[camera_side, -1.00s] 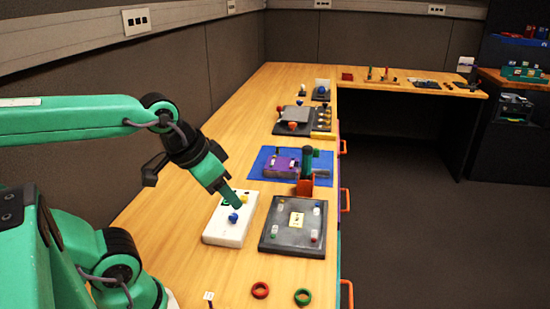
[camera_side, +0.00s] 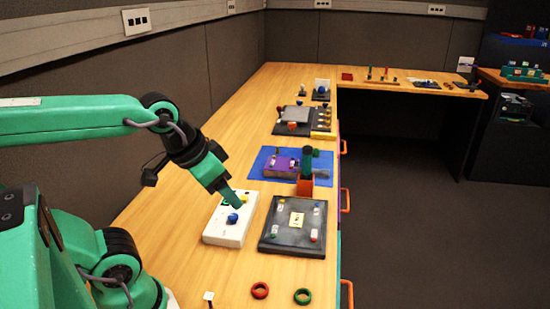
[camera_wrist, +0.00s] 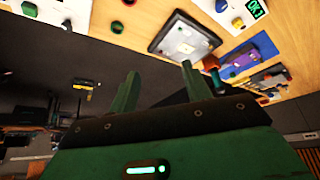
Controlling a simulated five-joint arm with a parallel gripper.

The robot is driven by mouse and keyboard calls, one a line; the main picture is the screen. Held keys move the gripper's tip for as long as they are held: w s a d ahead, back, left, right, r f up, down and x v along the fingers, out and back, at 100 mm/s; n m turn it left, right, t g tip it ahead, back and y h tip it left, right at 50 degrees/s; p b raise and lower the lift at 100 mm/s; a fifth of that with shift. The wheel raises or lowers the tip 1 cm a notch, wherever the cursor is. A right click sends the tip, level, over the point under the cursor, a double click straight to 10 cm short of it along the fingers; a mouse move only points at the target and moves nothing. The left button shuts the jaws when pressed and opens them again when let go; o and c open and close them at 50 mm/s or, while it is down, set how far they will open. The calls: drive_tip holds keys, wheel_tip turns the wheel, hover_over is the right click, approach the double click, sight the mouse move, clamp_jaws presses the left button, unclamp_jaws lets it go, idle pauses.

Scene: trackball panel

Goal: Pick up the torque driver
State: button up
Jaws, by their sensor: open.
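An upright dark green cylinder (camera_side: 307,160), which looks like the torque driver's handle, stands in an orange holder (camera_side: 305,186) behind the dark panel. It also shows in the wrist view (camera_wrist: 220,83), to the right of my fingers. My gripper (camera_side: 238,206) is in the air near the white trackball panel (camera_side: 220,236), well to the left of the cylinder. In the wrist view my gripper (camera_wrist: 160,70) has its two green fingers spread, with nothing between them. Whether its tip touches the panel's blue ball (camera_side: 233,217) is unclear from the side.
A dark grey panel (camera_side: 269,240) lies right of the white panel. A purple block (camera_side: 280,165) sits on a blue mat (camera_side: 258,167) beside the holder. A red ring (camera_side: 260,290) and green ring (camera_side: 303,296) lie at the front. Bare wood (camera_side: 190,255) is clear to the left.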

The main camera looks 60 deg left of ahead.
drive_tip(key=shift+o, duration=1)
drive_tip(key=w+a+r+m+g, duration=0.1)
drive_tip(key=w+a+r+m, duration=0.15)
drive_tip(key=w+r, duration=0.65)
drive_tip(key=m+g, duration=0.2)
drive_tip(key=g, duration=0.1)
hover_over(308, 146)
drive_tip(key=s+d, duration=0.7)
wheel_tip(308, 146, down, 5)
drive_tip(key=shift+m+g, duration=0.8)
drive_tip(key=shift+m, duration=0.15)
drive_tip(key=w+a+f, duration=0.2)
drive_tip(key=f, duration=0.1)
drive_tip(key=w+a+f, duration=0.2)
drive_tip(key=f, duration=0.1)
drive_tip(key=w+a+f, duration=0.2)
drive_tip(key=f, duration=0.1)
drive_tip(key=shift+w+a+f, duration=0.15)
drive_tip(key=shift+w+f, duration=0.2)
drive_tip(key=shift+w+a+f, duration=0.15)
drive_tip(key=shift+a+f, duration=0.1)
drive_tip(key=shift+f, duration=1.4)
